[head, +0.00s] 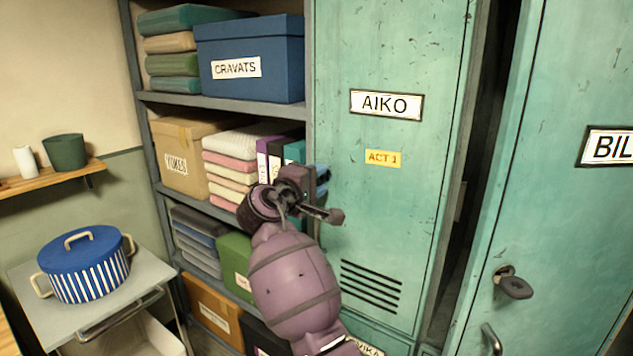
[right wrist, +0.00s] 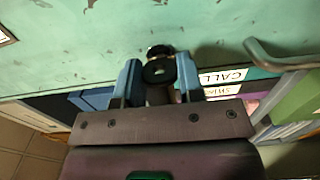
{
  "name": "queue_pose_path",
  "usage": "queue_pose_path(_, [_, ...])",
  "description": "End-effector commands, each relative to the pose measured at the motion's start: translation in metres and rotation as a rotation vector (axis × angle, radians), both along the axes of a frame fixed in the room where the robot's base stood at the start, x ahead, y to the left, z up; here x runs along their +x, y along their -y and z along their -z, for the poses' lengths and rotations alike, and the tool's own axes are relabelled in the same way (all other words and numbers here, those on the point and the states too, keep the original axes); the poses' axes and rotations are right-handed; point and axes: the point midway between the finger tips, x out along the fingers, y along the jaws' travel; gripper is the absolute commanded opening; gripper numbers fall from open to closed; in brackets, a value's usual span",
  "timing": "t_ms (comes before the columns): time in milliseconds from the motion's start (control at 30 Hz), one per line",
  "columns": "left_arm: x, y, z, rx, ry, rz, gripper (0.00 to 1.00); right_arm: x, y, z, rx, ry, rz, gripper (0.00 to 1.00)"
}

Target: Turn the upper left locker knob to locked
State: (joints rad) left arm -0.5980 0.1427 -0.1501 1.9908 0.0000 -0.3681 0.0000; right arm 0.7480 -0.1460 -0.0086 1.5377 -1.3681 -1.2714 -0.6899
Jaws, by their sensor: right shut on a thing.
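The upper left locker is a teal door (head: 385,50) with an AIKO label and a small ACT 1 tag. My right gripper (head: 323,180) is at its left edge, below the label's height, and hides its knob in the head view. In the right wrist view, the dark knob (right wrist: 158,70) sits between the two blue fingers of my right gripper (right wrist: 159,80), which is shut on it. The way the knob is turned is hard to tell. My left gripper is not in view.
A second teal locker (head: 570,220) at right has its own knob (head: 513,284). An open shelf with a blue CRAVATS box (head: 250,55) stands left of the AIKO door. A blue striped pot (head: 85,265) is on a cart at lower left. A grey handle (right wrist: 280,58) shows in the right wrist view.

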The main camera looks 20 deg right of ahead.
Motion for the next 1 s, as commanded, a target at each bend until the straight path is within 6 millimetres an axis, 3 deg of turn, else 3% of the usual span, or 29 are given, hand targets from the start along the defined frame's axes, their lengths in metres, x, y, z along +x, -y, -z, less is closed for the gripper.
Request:
queue_pose_path(367, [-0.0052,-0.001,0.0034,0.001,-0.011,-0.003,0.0,-0.0001,0.0004,0.0002,0.004,0.003,0.001,0.11])
queue_pose_path(400, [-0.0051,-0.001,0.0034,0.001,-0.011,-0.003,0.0,-0.0001,0.0004,0.0002,0.004,0.003,0.001,0.41])
queue_pose_path(533, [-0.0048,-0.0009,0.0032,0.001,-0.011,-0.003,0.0,-0.0001,0.0004,0.0002,0.003,0.003,0.001,0.61])
queue_pose_path(1000, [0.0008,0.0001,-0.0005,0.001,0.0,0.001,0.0,0.0003,0.001,-0.0001,0.002,0.002,0.0,0.61])
